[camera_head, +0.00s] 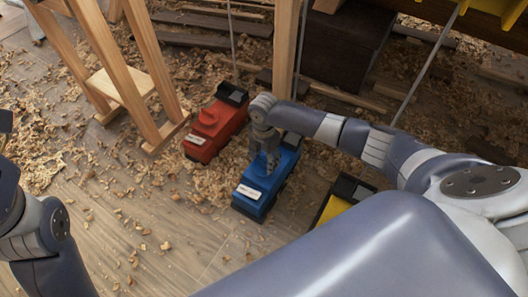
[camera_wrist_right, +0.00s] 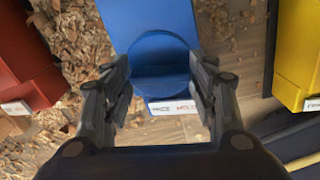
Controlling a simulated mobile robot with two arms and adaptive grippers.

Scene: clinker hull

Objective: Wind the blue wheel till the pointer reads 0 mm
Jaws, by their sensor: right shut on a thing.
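The blue jack (camera_head: 258,194) stands on the wooden floor in the middle of the head view, with a white label on its front end. Its round blue wheel (camera_wrist_right: 160,62) shows in the right wrist view, between the two fingers. My right gripper (camera_head: 269,160) points down onto the top of the blue jack and is shut on the wheel, with one finger on each side. The gripper hides the wheel in the head view. I cannot make out a pointer or a scale reading in either view. My left gripper is out of view.
A red jack (camera_head: 213,128) stands to the left of the blue one, and a yellow jack (camera_head: 334,208) to the right. A wooden trestle (camera_head: 122,84) stands at upper left. Thin rods and a wooden post rise behind. Wood shavings cover much of the floor.

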